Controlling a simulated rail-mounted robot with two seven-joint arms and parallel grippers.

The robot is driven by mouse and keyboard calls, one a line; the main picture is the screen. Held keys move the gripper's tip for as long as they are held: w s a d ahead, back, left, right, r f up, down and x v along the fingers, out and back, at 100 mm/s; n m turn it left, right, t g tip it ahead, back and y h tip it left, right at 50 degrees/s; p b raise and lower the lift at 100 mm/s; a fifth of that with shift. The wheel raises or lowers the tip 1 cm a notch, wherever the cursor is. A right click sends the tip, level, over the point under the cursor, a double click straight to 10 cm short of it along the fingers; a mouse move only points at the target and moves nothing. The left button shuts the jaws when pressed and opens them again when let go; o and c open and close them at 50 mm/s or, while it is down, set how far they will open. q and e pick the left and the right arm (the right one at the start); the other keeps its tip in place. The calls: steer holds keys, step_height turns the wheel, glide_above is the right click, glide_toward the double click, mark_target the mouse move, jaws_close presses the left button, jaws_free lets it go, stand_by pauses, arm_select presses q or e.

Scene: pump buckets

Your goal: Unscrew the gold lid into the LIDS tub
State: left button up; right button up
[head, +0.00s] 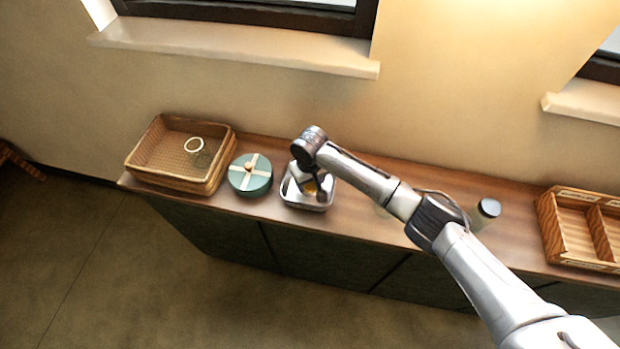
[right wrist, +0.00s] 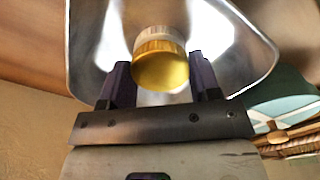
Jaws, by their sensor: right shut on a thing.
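The gold lid (right wrist: 162,68) sits between the two dark fingers of my right gripper (right wrist: 160,82) in the right wrist view, its gold face toward the camera. The right gripper is shut on it. In the head view my right gripper (head: 312,184) reaches down into a shiny metal tub (head: 305,204), and a bit of the gold lid shows there. The tub's wall (right wrist: 88,50) surrounds the lid in the wrist view. I cannot read a label on the tub, nor tell whether the lid touches its floor. My left gripper is not in view.
A teal round box (head: 240,184) with a cream cross band stands just left of the tub. A wicker basket (head: 140,172) holding a pale cup (head: 194,145) is at the far left.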

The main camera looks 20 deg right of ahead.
steer(key=shift+f, duration=0.1)
steer(key=o, duration=1)
steer(key=shift+r, duration=0.5)
step_height(320, 180, up, 12)
steer(key=shift+r, duration=0.1)
